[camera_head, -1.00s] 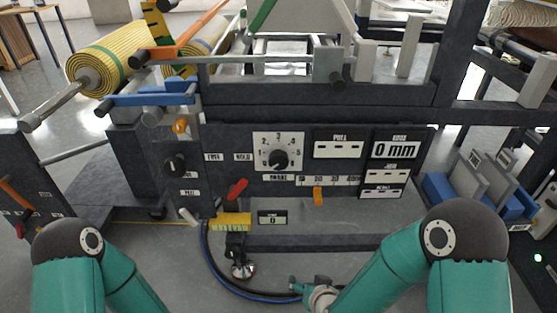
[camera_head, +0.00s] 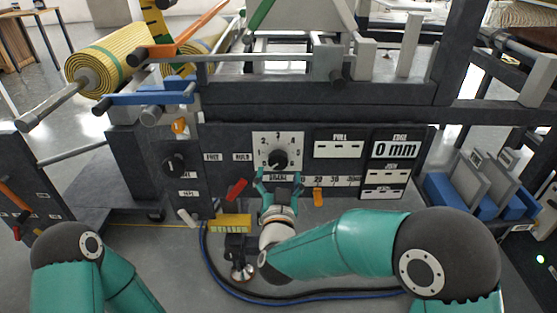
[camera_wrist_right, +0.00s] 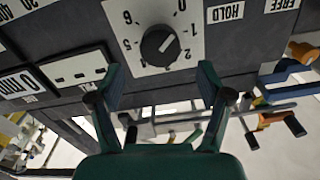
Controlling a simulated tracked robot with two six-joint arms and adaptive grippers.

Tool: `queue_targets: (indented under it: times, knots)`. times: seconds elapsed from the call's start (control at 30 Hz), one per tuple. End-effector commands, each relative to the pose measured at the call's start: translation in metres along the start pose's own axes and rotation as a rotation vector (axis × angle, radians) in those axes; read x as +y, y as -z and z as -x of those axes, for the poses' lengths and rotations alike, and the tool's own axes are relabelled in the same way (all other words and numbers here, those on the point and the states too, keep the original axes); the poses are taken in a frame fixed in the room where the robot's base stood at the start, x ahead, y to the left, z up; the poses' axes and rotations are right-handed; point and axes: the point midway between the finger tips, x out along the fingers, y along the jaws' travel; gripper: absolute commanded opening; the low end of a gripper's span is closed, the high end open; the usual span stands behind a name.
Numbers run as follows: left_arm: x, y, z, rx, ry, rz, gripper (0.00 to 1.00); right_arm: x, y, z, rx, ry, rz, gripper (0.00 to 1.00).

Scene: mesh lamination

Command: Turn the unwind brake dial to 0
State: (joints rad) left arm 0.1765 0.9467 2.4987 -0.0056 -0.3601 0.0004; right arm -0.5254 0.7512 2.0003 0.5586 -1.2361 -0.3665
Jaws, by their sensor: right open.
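The brake dial is a black round knob (camera_head: 279,159) on a white square plate (camera_head: 262,140) with numbers, on the dark front panel above the "BRAKE" label. The knob also shows in the right wrist view (camera_wrist_right: 159,46), where the picture is upside down and the 0, 1, 2 and 6 can be read. I cannot tell surely which number it points to. My right gripper (camera_head: 279,180) is open and empty just below the dial, fingers pointing up at it; in the wrist view its fingers (camera_wrist_right: 160,80) stand apart either side of the knob, not touching it. My left gripper is out of view.
Left of the dial is another black knob (camera_head: 174,164). A red lever (camera_head: 236,189) and an orange slider (camera_head: 318,197) sit near my right gripper. White display plates (camera_head: 340,149) lie to the right.

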Motion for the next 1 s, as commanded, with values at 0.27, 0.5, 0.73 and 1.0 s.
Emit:
queue_targets:
  times: [0.27,0.5,0.73,1.0]
  knots:
    - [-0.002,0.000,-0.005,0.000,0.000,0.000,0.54,0.001,-0.002,-0.053,0.000,-0.001,0.000,0.78]
    - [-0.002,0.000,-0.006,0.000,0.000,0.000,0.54,0.000,-0.001,-0.072,-0.002,0.001,0.001,0.78]
    - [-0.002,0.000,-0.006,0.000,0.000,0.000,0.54,0.000,-0.001,-0.074,-0.001,0.000,0.001,0.78]
    - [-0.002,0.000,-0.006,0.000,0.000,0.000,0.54,0.001,-0.001,-0.074,-0.001,0.000,0.000,0.46]
